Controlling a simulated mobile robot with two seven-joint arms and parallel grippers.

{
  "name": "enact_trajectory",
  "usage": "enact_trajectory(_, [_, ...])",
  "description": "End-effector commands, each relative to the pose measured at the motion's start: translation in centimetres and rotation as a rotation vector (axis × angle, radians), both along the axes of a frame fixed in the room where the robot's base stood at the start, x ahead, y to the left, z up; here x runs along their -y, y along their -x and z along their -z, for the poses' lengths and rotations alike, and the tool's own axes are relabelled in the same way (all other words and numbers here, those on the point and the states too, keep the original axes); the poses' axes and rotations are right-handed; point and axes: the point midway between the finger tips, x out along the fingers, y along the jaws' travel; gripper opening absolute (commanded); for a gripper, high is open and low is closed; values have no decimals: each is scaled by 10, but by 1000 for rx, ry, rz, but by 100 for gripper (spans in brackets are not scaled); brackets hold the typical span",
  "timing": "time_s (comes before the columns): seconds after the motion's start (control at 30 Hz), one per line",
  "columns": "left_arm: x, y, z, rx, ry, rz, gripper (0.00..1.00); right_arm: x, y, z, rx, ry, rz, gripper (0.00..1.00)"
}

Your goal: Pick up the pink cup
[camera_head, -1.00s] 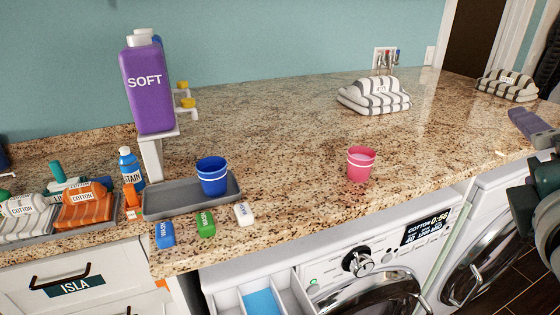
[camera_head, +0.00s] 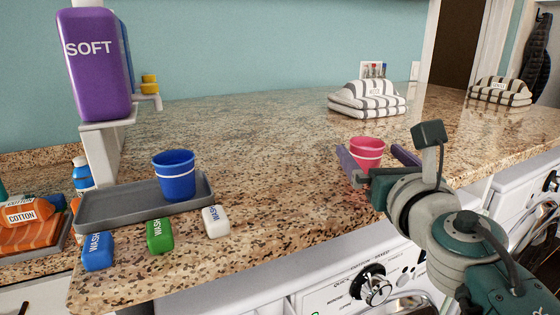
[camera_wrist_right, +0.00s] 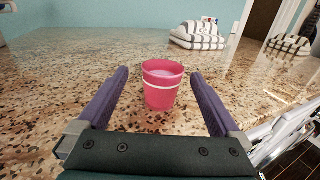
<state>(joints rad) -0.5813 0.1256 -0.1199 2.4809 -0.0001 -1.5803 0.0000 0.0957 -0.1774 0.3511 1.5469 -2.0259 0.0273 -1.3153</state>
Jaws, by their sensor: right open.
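The pink cup (camera_head: 367,152) with a white band stands upright on the granite counter, right of centre in the head view. My right gripper (camera_head: 376,156) is open at the cup, with one purple finger on each side of it. The right wrist view shows the cup (camera_wrist_right: 162,85) upright ahead of the palm and between the two spread fingers, with a gap on both sides. Part of the cup's lower side is hidden by the gripper in the head view. My left gripper is not in view.
A blue cup (camera_head: 174,176) stands on a grey tray (camera_head: 110,215) at left. Blue, green and white wash pods (camera_head: 160,236) lie in front. A purple SOFT bottle (camera_head: 95,65) stands on a white rack. Folded striped towels (camera_head: 367,100) lie behind. The counter's middle is clear.

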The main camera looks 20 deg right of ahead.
Motion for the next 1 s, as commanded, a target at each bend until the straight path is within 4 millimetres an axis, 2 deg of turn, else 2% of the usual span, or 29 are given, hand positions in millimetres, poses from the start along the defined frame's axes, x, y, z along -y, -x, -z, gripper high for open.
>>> enact_trajectory(0.1, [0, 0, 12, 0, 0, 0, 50, 10, -17, 4, 4, -1, 1, 100])
enact_trajectory(0.23, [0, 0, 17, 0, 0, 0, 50, 15, -32, 3, 2, 1, 0, 100])
enact_trajectory(0.57, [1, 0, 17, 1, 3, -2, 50, 17, -37, 2, 0, 0, 0, 99])
enact_trajectory(1.0, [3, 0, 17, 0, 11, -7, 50, 16, -37, 2, 0, 0, 0, 49])
